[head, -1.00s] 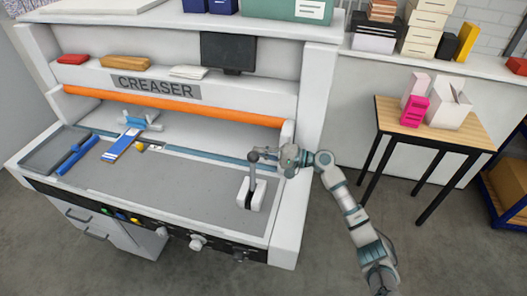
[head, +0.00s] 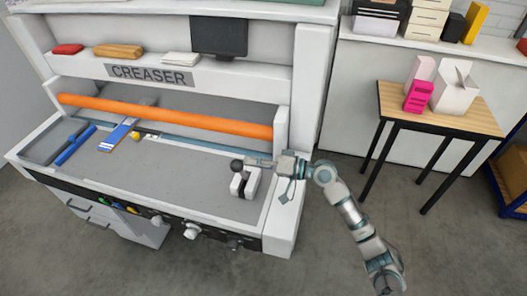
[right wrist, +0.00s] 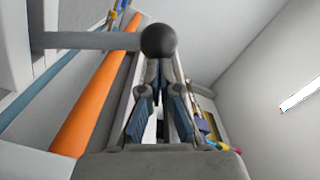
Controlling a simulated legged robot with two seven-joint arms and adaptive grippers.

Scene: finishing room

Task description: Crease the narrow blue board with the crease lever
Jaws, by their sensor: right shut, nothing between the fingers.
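The narrow blue board (head: 118,136) lies on the creaser bed at the left, its far end reaching under the orange bar (head: 165,116). The crease lever, with its dark round knob (head: 237,166), stands in a white slotted base (head: 244,183) at the right of the bed and is tilted over to the front. My right gripper (head: 251,162) is shut with nothing between its fingers, its tips at the knob. In the right wrist view the knob (right wrist: 158,40) sits just beyond the closed fingertips, seemingly touching them. My left gripper is not in view.
A blue strip (head: 76,146) lies at the bed's left, and a small yellow block (head: 136,134) is beside the board. The creaser's right post (head: 308,90) rises close to my right gripper. A wooden side table (head: 440,117) with pink and white boxes stands at the right.

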